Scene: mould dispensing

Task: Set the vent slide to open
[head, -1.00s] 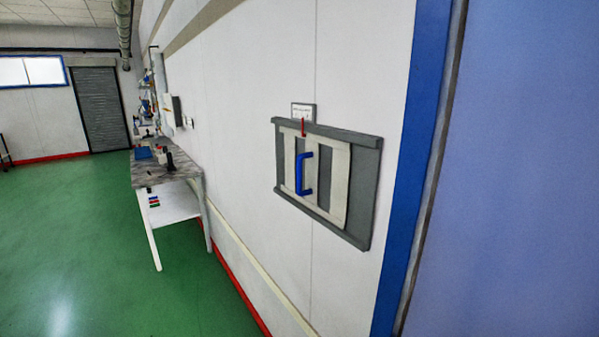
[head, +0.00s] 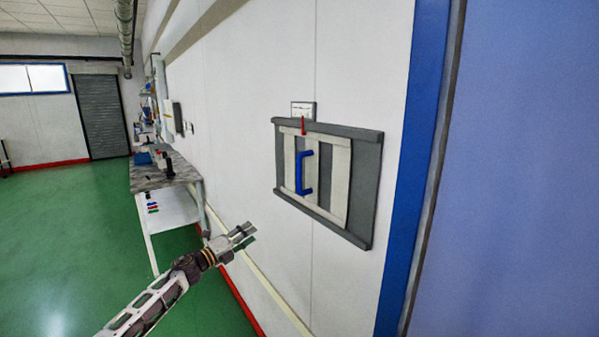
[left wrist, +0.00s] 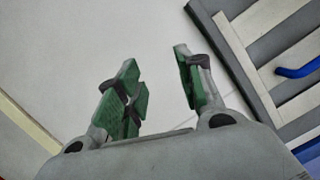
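The vent slide (head: 322,197) is a pale slotted plate in a grey frame (head: 366,190) on the white wall. A blue handle (head: 300,172) stands upright on the plate, and a red pointer (head: 303,125) sits at the frame's top edge. A small label (head: 303,110) above it is too small to read. My left gripper (head: 246,235) is open and empty, left of and below the vent, apart from the handle. In the left wrist view its green-padded fingers (left wrist: 160,92) are spread, with the handle (left wrist: 298,70) at the right edge. My right gripper is not in view.
A blue door frame (head: 408,170) and a large blue panel (head: 515,170) lie right of the vent. A workbench (head: 165,172) with several items stands along the wall at the left. The green floor (head: 70,240) is clear at the left.

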